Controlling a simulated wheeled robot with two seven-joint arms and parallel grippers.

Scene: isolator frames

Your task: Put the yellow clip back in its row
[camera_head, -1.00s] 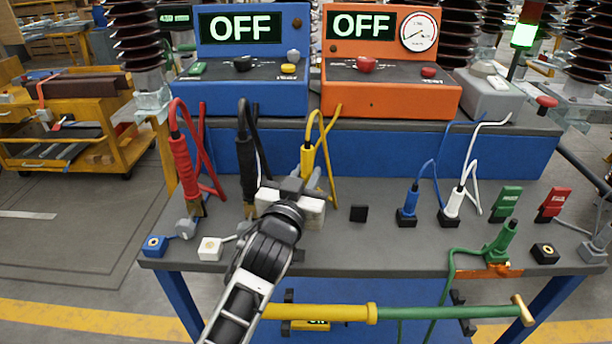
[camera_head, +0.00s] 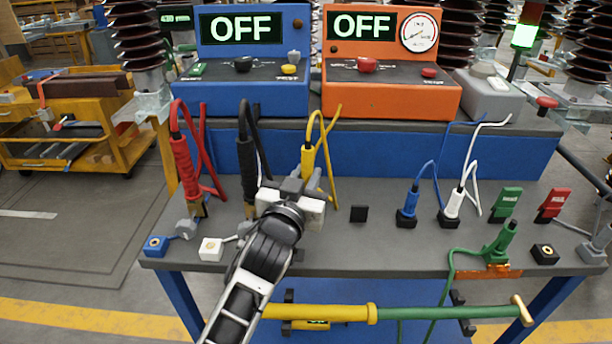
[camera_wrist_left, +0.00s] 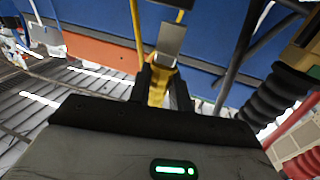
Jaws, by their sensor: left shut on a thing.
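My left gripper (camera_head: 300,192) reaches over the bench from the front and is shut on the clip. In the left wrist view the yellow clip (camera_wrist_left: 157,88) sits between the two dark fingers (camera_wrist_left: 160,92). The gripper hides the clip's lower end, so I cannot tell whether it touches the bench. The black clip (camera_head: 247,165) and the red clip (camera_head: 185,168) stand in line to its left. My right gripper is not in view.
Blue (camera_head: 408,203) and white (camera_head: 451,207) plugs stand to the right, past a small black block (camera_head: 358,213). A green clip (camera_head: 502,240) is at the front right. Blue (camera_head: 240,95) and orange (camera_head: 385,98) control boxes, both reading OFF, stand behind. A yellow-green pole (camera_head: 400,313) lies along the bench front.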

